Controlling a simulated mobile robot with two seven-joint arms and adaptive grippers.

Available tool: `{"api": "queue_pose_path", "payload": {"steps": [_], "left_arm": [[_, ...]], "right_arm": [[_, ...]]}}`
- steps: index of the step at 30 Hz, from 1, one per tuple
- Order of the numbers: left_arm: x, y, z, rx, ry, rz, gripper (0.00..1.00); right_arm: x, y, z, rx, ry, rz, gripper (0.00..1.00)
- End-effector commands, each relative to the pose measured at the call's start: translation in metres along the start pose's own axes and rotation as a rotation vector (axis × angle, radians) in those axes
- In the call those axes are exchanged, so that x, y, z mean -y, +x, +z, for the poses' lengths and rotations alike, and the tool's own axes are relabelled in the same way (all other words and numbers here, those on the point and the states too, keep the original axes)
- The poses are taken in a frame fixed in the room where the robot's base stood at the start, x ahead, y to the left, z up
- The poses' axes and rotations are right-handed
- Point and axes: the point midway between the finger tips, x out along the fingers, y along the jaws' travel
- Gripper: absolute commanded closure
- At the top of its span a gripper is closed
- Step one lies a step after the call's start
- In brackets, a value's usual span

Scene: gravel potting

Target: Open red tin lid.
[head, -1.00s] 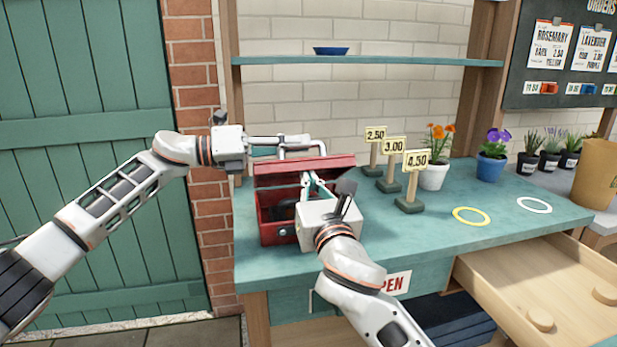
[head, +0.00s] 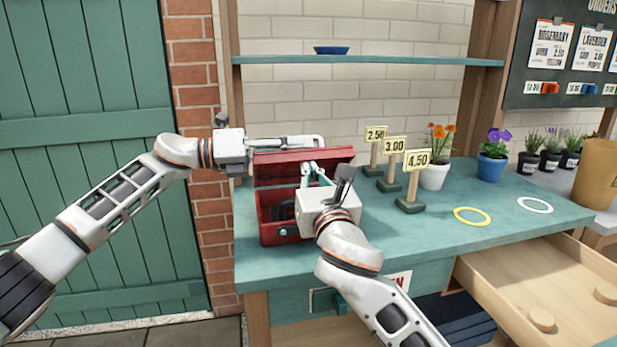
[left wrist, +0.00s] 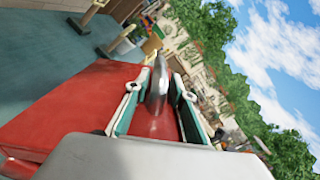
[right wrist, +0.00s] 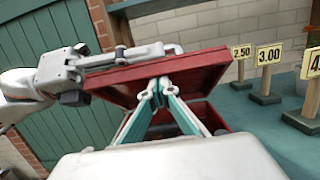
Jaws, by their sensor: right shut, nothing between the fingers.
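The red tin (head: 275,235) stands at the left of the teal bench, and dark contents show inside. Its red lid (head: 270,170) is raised, tilted up at the back; it also shows in the right wrist view (right wrist: 195,68). My left gripper (left wrist: 155,88) is behind the lid's top, its fingers apart on either side of the metal handle (left wrist: 158,92). I see a gap between handle and left-hand finger. My right gripper (head: 312,168) is shut and empty, its fingertips at the lid's inner side above the tin; whether they touch is unclear. It partly hides the tin.
Price signs (head: 415,162) and flower pots (head: 433,175) stand right of the tin. A yellow ring (head: 472,216) and a white ring (head: 534,205) lie on the bench. An open drawer (head: 540,290) juts out at front right. A shelf (head: 400,61) runs above.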

Motion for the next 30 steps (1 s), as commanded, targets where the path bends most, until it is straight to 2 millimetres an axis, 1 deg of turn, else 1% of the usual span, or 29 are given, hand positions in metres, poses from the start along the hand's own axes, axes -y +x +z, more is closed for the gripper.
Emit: {"api": "queue_pose_path", "payload": {"steps": [1, 8, 11, 14, 24, 27, 30], "left_arm": [[0.002, 0.0, 0.003, 0.003, 0.004, 0.0, 0.71], [0.002, -0.003, 0.006, 0.009, 0.006, 0.002, 0.71], [0.001, -0.008, 0.007, 0.011, 0.006, 0.004, 0.71], [0.001, -0.021, 0.007, 0.012, 0.006, 0.005, 0.71], [0.001, -0.088, 0.005, 0.01, 0.005, 0.005, 0.71], [0.002, -0.103, 0.005, 0.009, 0.006, 0.003, 0.71], [0.002, -0.114, 0.004, 0.008, 0.005, 0.002, 0.71]], "right_arm": [[-0.001, 0.0, 0.004, 0.004, 0.0, 0.002, 1.0], [-0.003, -0.001, 0.002, 0.002, 0.0, 0.005, 1.0], [-0.003, -0.001, 0.001, 0.001, 0.001, 0.005, 1.0], [-0.003, -0.001, 0.0, 0.0, 0.001, 0.006, 1.0], [-0.003, -0.002, -0.001, -0.002, 0.001, 0.006, 1.0], [-0.003, -0.002, -0.001, -0.003, 0.001, 0.006, 1.0], [-0.003, -0.002, -0.002, -0.003, 0.001, 0.005, 1.0]]}}
